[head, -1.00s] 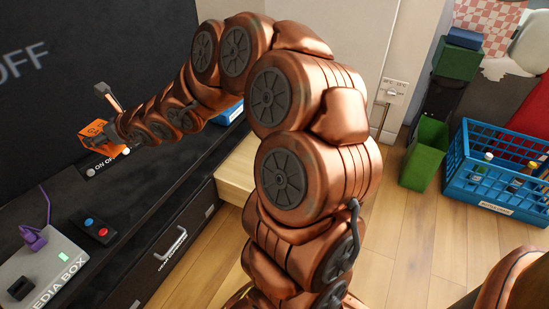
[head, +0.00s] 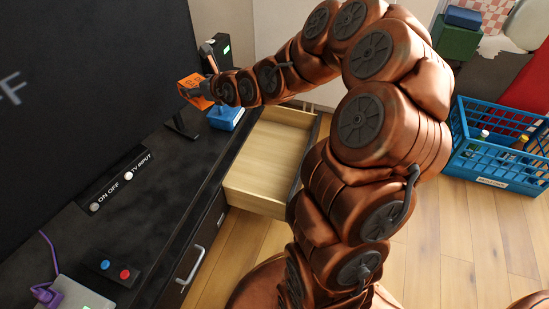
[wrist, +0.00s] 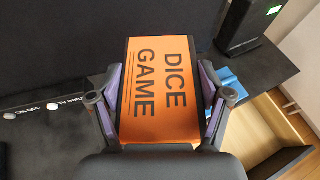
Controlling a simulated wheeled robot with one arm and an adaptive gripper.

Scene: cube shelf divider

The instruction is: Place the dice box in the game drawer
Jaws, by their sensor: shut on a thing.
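The orange dice box (wrist: 160,90), printed "DICE GAME", is held between the two fingers of my gripper (wrist: 160,105) in the wrist view. In the head view the dice box (head: 190,88) shows as an orange piece at the end of my arm, partly hidden by my gripper (head: 205,88). It is above the black cabinet top, near the far end. The game drawer (head: 262,168) is pulled out, with a bare pale wood floor. It lies right of and below the box; its corner also shows in the wrist view (wrist: 262,130).
A blue object (head: 226,116) sits on the cabinet top beside the drawer. A large dark screen (head: 90,90) stands along the left. A black device (head: 216,50) stands behind my gripper. A blue crate (head: 497,150) is on the floor at right.

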